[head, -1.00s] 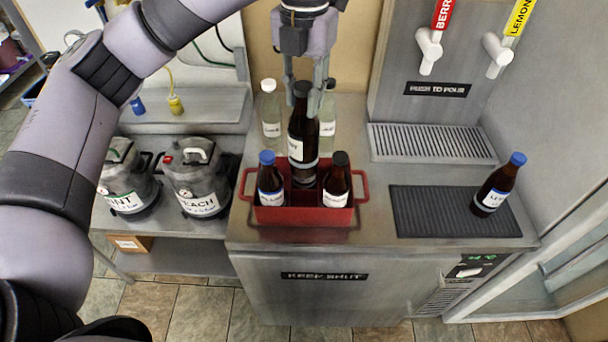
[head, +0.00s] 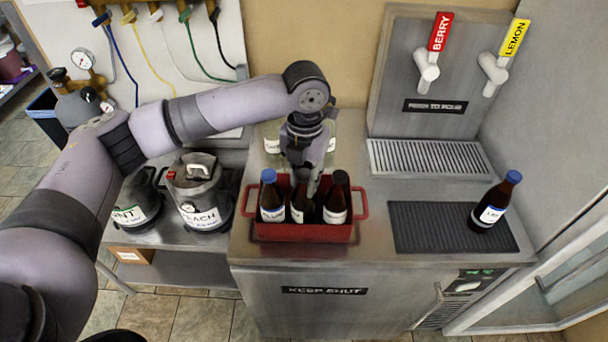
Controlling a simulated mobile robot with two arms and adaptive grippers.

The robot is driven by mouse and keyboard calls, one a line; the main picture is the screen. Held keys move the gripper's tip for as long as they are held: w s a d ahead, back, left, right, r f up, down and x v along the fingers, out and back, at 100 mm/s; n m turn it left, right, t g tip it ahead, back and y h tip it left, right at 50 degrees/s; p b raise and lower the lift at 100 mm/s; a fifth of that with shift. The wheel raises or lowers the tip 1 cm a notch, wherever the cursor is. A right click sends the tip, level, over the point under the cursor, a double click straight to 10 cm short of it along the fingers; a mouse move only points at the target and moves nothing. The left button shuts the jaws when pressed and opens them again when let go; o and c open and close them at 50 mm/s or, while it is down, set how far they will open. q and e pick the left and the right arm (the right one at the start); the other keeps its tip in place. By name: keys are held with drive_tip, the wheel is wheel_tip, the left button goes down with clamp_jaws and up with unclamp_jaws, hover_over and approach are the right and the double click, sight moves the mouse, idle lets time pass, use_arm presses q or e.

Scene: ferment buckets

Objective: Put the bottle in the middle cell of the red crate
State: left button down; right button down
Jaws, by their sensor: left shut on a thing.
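The red crate (head: 305,232) stands on the steel counter. A blue-capped brown bottle (head: 271,200) is in its left cell and a black-capped brown bottle (head: 337,203) in its right cell. My left gripper (head: 309,186) is over the crate's middle and shut on a dark brown bottle (head: 298,207) with a white label. That bottle is down in the crate between the other two. Its top is hidden by the gripper, and I cannot tell whether its base touches the crate floor. My right gripper is not in view.
Pale bottles (head: 272,143) stand behind the crate, partly hidden by my arm. Another blue-capped bottle (head: 493,205) stands on the black ribbed mat (head: 425,228) at right. Grey kegs (head: 199,193) stand left of the counter. A drip tray (head: 430,158) lies below the taps.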

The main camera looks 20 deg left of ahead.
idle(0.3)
use_arm(q)
drive_tip(key=c, duration=1.3)
unclamp_jaws()
drive_tip(key=shift+f, duration=0.1)
drive_tip(key=shift+r+b, duration=0.3)
drive_tip(key=shift+r, duration=0.25)
wheel_tip(320, 180, up, 11)
drive_tip(key=b, duration=0.2)
drive_tip(key=shift+b, duration=0.3)
drive_tip(key=shift+d+r, duration=0.1)
